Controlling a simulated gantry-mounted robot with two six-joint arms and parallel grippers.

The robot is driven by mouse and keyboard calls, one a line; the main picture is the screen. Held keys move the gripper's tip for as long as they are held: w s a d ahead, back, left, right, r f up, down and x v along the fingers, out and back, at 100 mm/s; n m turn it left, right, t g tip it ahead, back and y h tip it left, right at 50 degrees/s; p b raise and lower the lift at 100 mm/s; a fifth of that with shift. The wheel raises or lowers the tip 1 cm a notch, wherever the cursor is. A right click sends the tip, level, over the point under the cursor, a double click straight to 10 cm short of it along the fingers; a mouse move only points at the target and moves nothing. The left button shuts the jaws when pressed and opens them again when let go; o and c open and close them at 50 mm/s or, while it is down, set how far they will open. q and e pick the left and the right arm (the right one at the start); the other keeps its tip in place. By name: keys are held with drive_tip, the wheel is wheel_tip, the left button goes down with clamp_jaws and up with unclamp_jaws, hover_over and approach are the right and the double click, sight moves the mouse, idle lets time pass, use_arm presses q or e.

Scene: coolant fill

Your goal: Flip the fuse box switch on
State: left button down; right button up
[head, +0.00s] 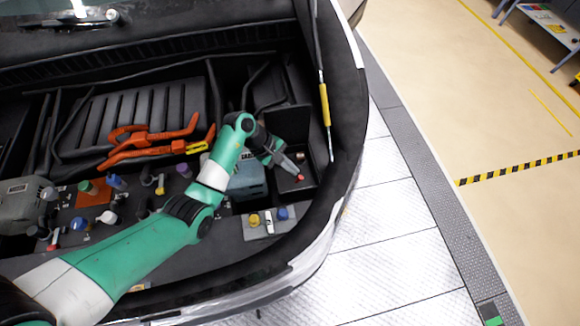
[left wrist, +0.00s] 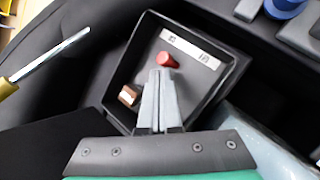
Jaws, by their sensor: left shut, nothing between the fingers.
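The fuse box (head: 311,174) is an open black compartment at the right of the engine bay; its floor and walls fill the middle of the left wrist view (left wrist: 222,88). A red switch (left wrist: 167,60) stands in it beside a white label strip (left wrist: 192,48) with small dark marks I cannot read. The red switch also shows in the head view (head: 300,178). My left gripper (head: 291,167) reaches into the box, fingers together and empty. In the left wrist view its fingertips (left wrist: 159,74) are right at the switch; I cannot tell whether they touch it.
A small brown-and-white part (left wrist: 128,95) sits in the box, left of the fingers. A dark upright panel (head: 287,122) stands behind the box. A yellow-gripped prop rod (head: 324,104) rises to the right. Blue (head: 282,213) and yellow (head: 254,219) caps sit in front.

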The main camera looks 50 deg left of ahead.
use_arm(q)
drive_tip(key=shift+r, duration=0.1)
drive_tip(key=shift+r+p, duration=0.7)
drive_tip(key=shift+p, duration=0.15)
drive_tip(key=shift+r+p, duration=0.35)
drive_tip(key=shift+r, duration=0.1)
drive_tip(key=w+r+p, duration=0.3)
drive_tip(key=r+p, duration=0.2)
drive_tip(key=r, duration=0.3)
drive_tip(key=shift+w+r+p, duration=0.15)
drive_tip(key=shift+r+p, duration=0.15)
drive_tip(key=shift+p, duration=0.1)
drive_tip(key=shift+a, duration=0.1)
